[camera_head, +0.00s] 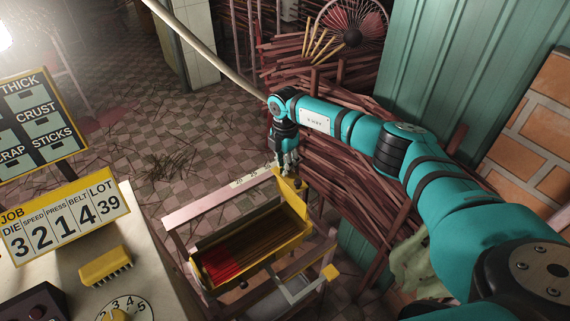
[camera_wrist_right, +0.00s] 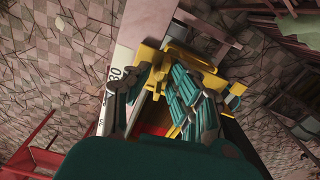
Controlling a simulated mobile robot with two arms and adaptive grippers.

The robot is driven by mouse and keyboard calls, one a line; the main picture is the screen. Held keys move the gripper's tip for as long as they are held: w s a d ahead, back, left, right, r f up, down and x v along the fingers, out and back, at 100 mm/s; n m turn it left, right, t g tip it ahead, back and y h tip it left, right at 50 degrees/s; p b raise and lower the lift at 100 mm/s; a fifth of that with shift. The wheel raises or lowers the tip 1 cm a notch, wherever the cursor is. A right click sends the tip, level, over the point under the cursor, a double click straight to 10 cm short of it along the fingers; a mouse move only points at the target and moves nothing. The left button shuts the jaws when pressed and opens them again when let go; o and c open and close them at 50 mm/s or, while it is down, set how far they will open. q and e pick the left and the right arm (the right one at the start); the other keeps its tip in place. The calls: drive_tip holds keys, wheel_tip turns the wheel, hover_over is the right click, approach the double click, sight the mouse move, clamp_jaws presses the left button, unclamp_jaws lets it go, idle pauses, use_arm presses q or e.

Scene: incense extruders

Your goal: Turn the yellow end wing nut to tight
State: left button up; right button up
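A yellow part (camera_head: 290,184), which looks like the end wing nut, is at the far end of a yellow-rimmed trough (camera_head: 262,252). My right gripper (camera_head: 288,166) points down just above it, at the trough's far corner. In the right wrist view, the fingers (camera_wrist_right: 155,82) are apart with yellow metal (camera_wrist_right: 150,56) between and beyond their tips. The fingers cover part of it, so I cannot tell whether they touch or grip it. How tight the nut is does not show. My left gripper is not in view.
The trough, with red material in it, sits in a pinkish frame (camera_head: 190,209). Another yellow piece (camera_head: 331,272) is at the frame's right side. Bundled sticks (camera_head: 350,195) lie beneath my right arm. A console with a number sign (camera_head: 65,218) stands left.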

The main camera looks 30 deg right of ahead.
drive_tip(key=shift+o, duration=0.3)
wheel_tip(320, 180, up, 12)
idle(0.4)
drive_tip(key=shift+f, duration=0.1)
idle(0.3)
